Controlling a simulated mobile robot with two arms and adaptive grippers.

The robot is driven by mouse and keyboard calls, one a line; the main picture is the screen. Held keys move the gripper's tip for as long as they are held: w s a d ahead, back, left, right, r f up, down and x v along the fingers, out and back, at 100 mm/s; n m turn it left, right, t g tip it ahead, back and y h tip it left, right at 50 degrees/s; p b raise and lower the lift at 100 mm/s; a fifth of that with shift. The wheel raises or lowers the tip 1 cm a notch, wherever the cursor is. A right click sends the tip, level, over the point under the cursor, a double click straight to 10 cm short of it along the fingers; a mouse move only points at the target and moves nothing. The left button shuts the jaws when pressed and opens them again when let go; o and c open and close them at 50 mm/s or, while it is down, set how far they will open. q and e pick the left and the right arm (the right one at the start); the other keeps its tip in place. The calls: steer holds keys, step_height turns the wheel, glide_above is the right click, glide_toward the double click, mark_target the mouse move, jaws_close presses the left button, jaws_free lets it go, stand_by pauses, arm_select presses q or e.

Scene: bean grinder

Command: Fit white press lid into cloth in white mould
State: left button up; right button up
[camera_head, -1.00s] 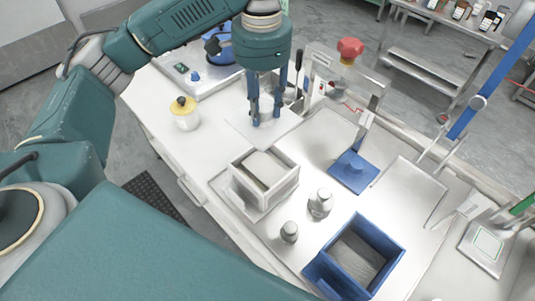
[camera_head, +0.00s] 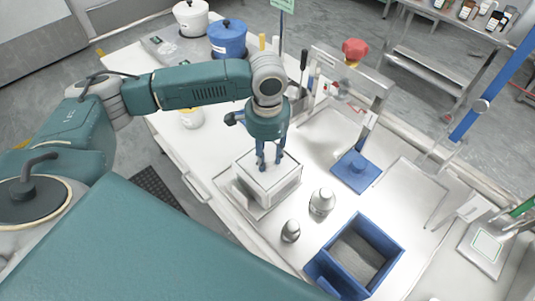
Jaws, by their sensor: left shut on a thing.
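The white square mould (camera_head: 256,196) stands on a flat tray on the white worktop, near the middle of the view. My left gripper (camera_head: 268,168) points down over the mould, shut on the white press lid (camera_head: 282,176). The lid is level at the mould's opening and covers most of it. I cannot tell how deep it sits inside the rim. The cloth in the mould is hidden under the lid. My right gripper is not in view.
Two small metal weights (camera_head: 321,201) stand right of the mould. A blue open box (camera_head: 362,250) is at the lower right. Blue (camera_head: 228,40) and white pots stand at the back left.

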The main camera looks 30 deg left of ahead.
mark_target(267, 156)
arm_select(q)
steer(key=shift+f, duration=0.1)
steer(key=o, duration=1.3)
step_height(267, 156, up, 12)
steer(key=shift+r+b, duration=0.1)
steer(key=shift+b, duration=0.9)
steer(key=shift+s, duration=0.1)
